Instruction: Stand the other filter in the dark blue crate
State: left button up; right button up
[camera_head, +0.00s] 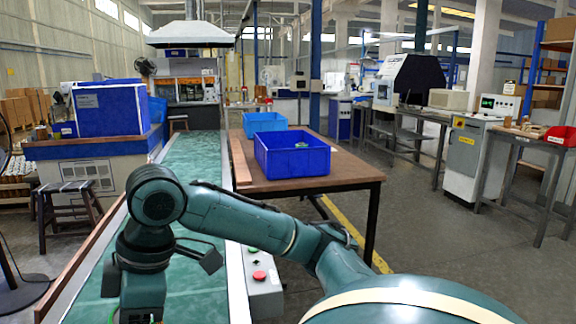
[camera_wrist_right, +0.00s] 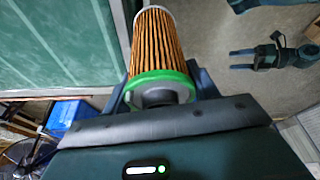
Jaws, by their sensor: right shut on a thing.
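My right gripper (camera_wrist_right: 162,86) is shut on a filter (camera_wrist_right: 160,45) with orange pleats and a green end ring. The filter points away from the wrist in the right wrist view. In the head view my right arm bends down over the green conveyor at lower left, and the gripper's fingers are cut off by the lower edge. The dark blue crate (camera_head: 280,163) stands on the brown table, apart from the gripper. A small pale green top (camera_head: 302,145) shows inside it; the rest is hidden. My left gripper (camera_wrist_right: 233,59) shows in the right wrist view, its two fingers apart and empty.
A lighter blue crate (camera_head: 264,121) stands behind the dark blue one on the brown table (camera_head: 345,172). The green conveyor (camera_head: 195,160) runs along the table's left side. A control box with a red button (camera_head: 259,275) sits at the conveyor's right edge.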

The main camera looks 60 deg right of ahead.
jog(key=w+a+m+h, duration=0.1)
jog(key=w+a+m, duration=0.1)
jog(key=a, duration=0.6)
jog(key=w+a+m+t, duration=0.1)
jog(key=w+a+m, duration=0.1)
jog(key=a+m, duration=0.3)
jog(key=a, duration=0.3)
jog(key=shift+a+r+h, duration=0.15)
jog(key=shift+a+h, duration=0.1)
jog(key=shift+h, duration=0.15)
